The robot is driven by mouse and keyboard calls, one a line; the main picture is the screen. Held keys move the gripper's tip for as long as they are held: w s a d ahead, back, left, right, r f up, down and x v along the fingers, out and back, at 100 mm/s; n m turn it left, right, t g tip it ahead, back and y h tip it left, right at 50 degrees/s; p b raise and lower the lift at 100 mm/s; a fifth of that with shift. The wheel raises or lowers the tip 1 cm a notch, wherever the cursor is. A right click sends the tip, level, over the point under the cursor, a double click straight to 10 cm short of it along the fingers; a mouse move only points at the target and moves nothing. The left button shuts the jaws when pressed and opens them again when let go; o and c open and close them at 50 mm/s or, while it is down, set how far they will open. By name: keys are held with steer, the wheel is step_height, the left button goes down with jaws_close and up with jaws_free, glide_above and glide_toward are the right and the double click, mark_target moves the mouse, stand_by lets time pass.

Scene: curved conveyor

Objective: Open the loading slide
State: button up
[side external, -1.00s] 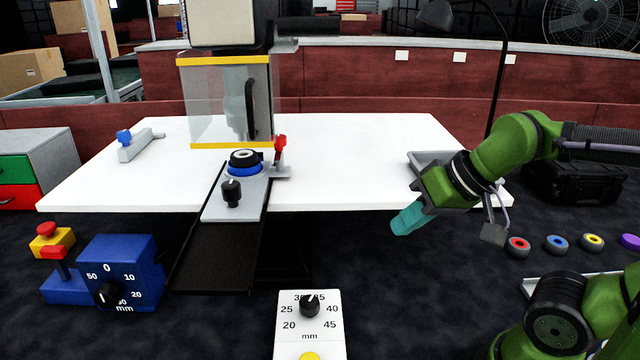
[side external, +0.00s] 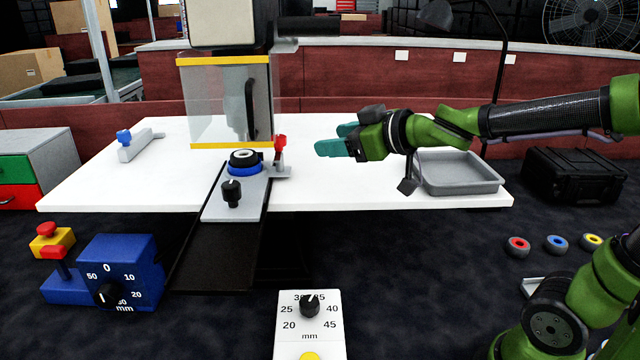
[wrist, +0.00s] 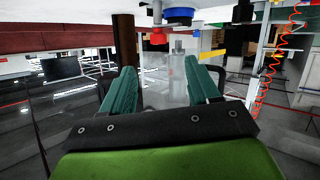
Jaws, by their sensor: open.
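The loading slide (side external: 249,198) is a grey plate at the table's front middle, on a dark track (side external: 215,255) that slopes toward the viewer. A black knob (side external: 232,193) stands on its front part. A wheel with a black-and-white top and blue base (side external: 245,162) sits at its back end. My gripper (side external: 334,141) has teal fingers, points left above the table, and is right of the slide, apart from it. It is open and empty. The upside-down wrist view shows the spread fingers (wrist: 160,78), with the blue base (wrist: 179,16) and black knob (wrist: 243,12) beyond them.
A red-handled clamp (side external: 280,152) stands right beside the slide, between it and my gripper. A clear guard with yellow edges (side external: 210,105) hangs over the slide's back. A grey tray (side external: 458,178) lies at the table's right. The white table (side external: 335,190) is otherwise mostly clear.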

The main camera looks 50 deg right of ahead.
mark_target(233, 184)
steer(key=s+a+f+n+g+y, duration=0.1)
steer(key=s+a+n+g+y, duration=0.15)
steer(key=a+y, duration=0.45)
steer(key=shift+n+h, duration=0.45)
steer(key=shift+h, duration=0.25)
steer(key=x, duration=1.8)
steer(key=shift+a+r, duration=0.25)
steer(key=shift+r, duration=0.05)
jaws_close()
